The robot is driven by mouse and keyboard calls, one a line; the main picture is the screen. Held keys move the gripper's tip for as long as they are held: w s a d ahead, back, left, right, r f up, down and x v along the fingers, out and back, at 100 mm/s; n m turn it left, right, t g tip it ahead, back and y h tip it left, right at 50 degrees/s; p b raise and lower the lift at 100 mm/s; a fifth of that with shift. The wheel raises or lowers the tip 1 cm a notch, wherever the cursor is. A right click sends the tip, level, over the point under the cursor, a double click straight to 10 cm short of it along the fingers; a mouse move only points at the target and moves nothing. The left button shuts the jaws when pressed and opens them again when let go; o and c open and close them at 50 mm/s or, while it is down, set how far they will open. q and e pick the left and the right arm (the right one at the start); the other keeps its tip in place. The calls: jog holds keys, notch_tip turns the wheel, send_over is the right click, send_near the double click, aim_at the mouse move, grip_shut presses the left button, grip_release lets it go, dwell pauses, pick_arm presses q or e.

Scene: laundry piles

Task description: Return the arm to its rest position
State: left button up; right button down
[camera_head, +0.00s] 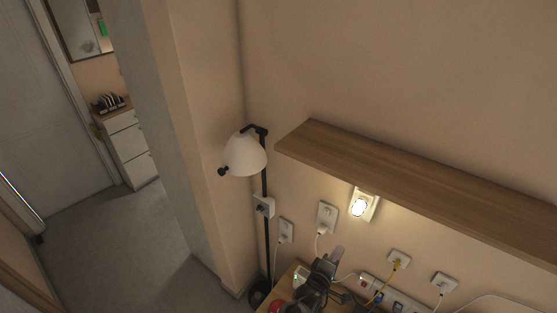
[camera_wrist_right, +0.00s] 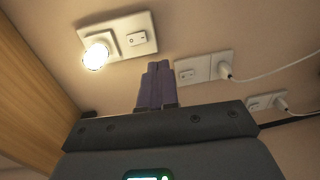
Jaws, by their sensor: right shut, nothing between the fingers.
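My right gripper (camera_head: 337,252) shows at the bottom middle of the head view, low in front of the wall and over a desk corner. In the right wrist view its two purple-grey fingers (camera_wrist_right: 156,84) are pressed together, with nothing between them. They point toward the wall with its sockets. My left gripper is in neither view.
A wooden shelf (camera_head: 420,180) juts from the wall above my right gripper. A white-shaded lamp (camera_head: 245,155) stands left of it. Below the shelf are a lit night light (camera_head: 359,207), several sockets, cables and a power strip (camera_head: 385,292). Open floor (camera_head: 120,250) lies left.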

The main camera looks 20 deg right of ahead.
jog(key=s+d+f+n+y+p, duration=0.1)
jog(key=s+d+f, duration=0.1)
jog(key=s+f, duration=0.35)
jog(key=s+d+f+n+y+p, duration=0.1)
jog(key=s+d+f, duration=0.15)
jog(key=s, duration=0.65)
jog(key=s+a+r+m+g+y+p, duration=0.1)
jog(key=s+a+r+m+g+y, duration=0.2)
jog(key=s+a+r+y, duration=0.5)
jog(key=s+a+r+m+g+y+p, duration=0.1)
jog(key=s+a+r+m+g+y, duration=0.25)
jog(key=s+a+r, duration=0.55)
jog(key=s+a+f+b+x, duration=0.1)
jog(key=s+b+x, duration=0.4)
jog(key=b+x, duration=1.9)
jog(key=s+a+f+b+x, duration=0.1)
jog(key=s+a+b+x, duration=0.2)
jog(key=b+x, duration=2.1)
jog(key=s+a+f+b+x, duration=0.2)
jog(key=s+b+x, duration=0.4)
jog(key=b+x, duration=1.8)
jog(key=shift+s+f+t+y, duration=0.25)
jog(key=shift+f+t+y, duration=0.05)
jog(key=shift+t+y, duration=0.15)
